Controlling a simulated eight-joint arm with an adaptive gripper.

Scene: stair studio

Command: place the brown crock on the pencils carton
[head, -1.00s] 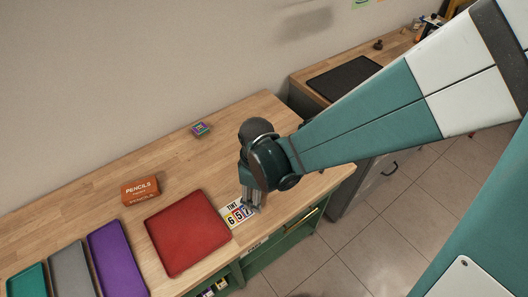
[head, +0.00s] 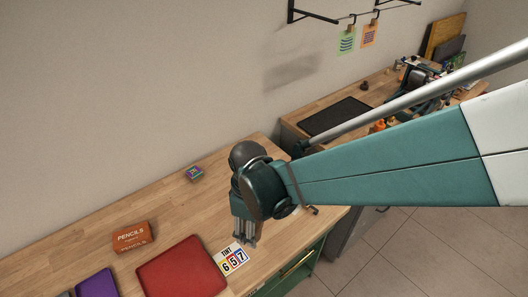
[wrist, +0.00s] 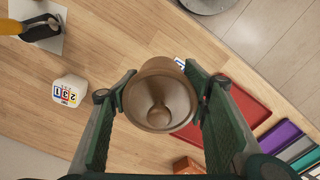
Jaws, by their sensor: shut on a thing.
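The brown crock (wrist: 160,98) is between the two fingers of my gripper (wrist: 162,92) in the wrist view, which looks into its open mouth; a rounded form shows inside. My gripper is shut on it. In the head view my gripper (head: 245,238) points down over the wooden bench beside the number card, and the crock cannot be made out there. The orange pencils carton (head: 132,236) lies on the bench to the left of my gripper, with its top bare. Part of the carton (wrist: 188,165) shows at the bottom edge of the wrist view.
A red tray (head: 182,270) lies between the carton and the number card (head: 232,259). A purple tray (head: 97,286) is further left. A small colourful box (head: 194,173) sits towards the wall. Bare wood (head: 190,212) lies behind the red tray.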

